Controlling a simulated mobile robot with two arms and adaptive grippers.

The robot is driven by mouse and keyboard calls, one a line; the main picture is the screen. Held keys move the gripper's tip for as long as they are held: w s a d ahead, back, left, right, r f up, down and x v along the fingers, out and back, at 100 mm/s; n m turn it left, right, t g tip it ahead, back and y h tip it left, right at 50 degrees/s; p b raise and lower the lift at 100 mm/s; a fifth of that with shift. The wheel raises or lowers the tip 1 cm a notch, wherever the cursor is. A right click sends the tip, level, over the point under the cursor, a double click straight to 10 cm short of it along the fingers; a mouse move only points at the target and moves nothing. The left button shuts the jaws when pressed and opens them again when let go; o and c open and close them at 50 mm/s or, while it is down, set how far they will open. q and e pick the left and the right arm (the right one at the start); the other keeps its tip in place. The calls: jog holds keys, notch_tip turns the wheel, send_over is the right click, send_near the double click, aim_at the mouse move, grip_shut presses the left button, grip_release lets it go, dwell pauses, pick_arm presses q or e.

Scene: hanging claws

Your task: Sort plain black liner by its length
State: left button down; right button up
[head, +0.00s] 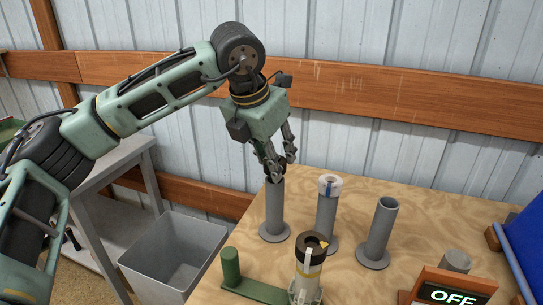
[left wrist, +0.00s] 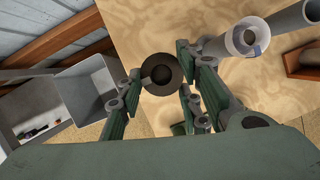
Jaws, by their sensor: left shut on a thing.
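My left gripper (head: 276,168) points down at the mouth of the leftmost grey upright tube (head: 275,207), its fingers closed in at the rim. A small dark piece, seemingly the black liner, shows between the fingertips; most of it is hidden by the fingers and tube. In the left wrist view, the fingers (left wrist: 160,90) flank a dark round shape (left wrist: 162,74) seen from above. The middle grey tube (head: 326,220) has a pale liner with a label (head: 330,185) at its top. The right grey tube (head: 377,235) looks open and empty. My right gripper does not show.
A short grey tube (head: 457,262), an OFF sign (head: 450,296) and a blue bin (head: 525,240) are at right. A grey bin (head: 175,255) stands left of the table.

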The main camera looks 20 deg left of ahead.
pick_arm(q)
jog(key=shift+f+b, duration=0.8)
jog(key=shift+f, duration=0.25)
jog(key=c, duration=1.2)
grip_release()
jog(key=shift+o, duration=0.2)
jog(key=shift+r, duration=0.2)
notch_tip(320, 180, up, 28)
jog(key=p, duration=2.5)
